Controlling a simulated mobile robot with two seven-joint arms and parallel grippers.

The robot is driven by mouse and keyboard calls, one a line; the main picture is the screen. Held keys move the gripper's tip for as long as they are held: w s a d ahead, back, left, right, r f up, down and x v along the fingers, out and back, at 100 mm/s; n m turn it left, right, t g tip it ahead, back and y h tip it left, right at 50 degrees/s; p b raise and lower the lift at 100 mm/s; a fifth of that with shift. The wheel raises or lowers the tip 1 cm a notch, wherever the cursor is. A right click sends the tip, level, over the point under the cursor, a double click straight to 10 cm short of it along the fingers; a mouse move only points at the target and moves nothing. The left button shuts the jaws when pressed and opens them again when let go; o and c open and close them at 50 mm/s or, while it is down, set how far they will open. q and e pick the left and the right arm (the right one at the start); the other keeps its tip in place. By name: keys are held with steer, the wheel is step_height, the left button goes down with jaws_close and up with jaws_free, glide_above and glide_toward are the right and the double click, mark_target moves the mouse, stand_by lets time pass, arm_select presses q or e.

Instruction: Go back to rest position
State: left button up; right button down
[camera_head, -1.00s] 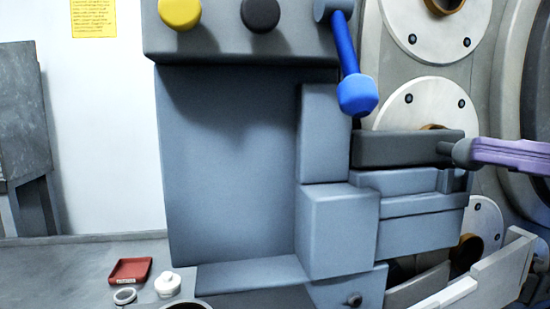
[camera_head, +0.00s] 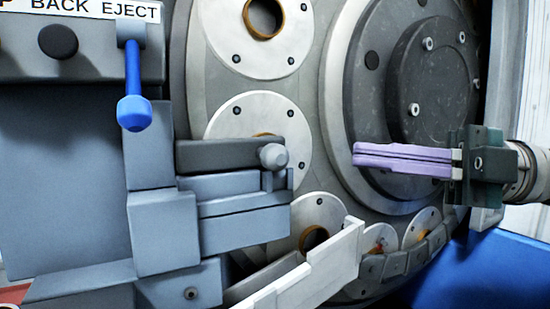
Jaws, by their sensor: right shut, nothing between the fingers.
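My right gripper (camera_head: 358,154) comes in from the right with its purple fingers closed together and nothing between them. It is in front of the large round grinder plate (camera_head: 350,70), apart from the grey knob (camera_head: 273,157) to its left. My left gripper is not in the head view.
A blue-handled lever (camera_head: 134,100) hangs from the control panel (camera_head: 85,62) at upper left. Grey blocks (camera_head: 165,235) stand below it. A pale slanted chute (camera_head: 335,262) is at lower centre. A blue surface (camera_head: 485,275) is at lower right.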

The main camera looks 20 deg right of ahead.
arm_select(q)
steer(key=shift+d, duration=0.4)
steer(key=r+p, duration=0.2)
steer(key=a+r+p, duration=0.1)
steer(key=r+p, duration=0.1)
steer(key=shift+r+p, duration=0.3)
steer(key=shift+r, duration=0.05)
arm_select(e)
steer(key=w+a+f+m+t+h+p, duration=0.1)
steer(key=w+a+m+t+h+p, duration=0.3)
steer(key=m+t+h, duration=0.85)
steer(key=s+f+m+g+h+p, duration=0.2)
steer(key=s+f+m+g+p, duration=0.15)
steer(key=s+m+g, duration=0.65)
steer(key=s+f+m+g+h+p, duration=0.3)
steer(key=s+f+g, duration=0.25)
steer(key=s, duration=0.75)
arm_select(q)
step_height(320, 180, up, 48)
steer(key=p, duration=3.7)
steer(key=shift+p, duration=0.35)
arm_select(e)
step_height(320, 180, up, 38)
steer(key=s+g, duration=0.1)
steer(key=shift+s+d, duration=0.15)
steer(key=shift+d, duration=0.05)
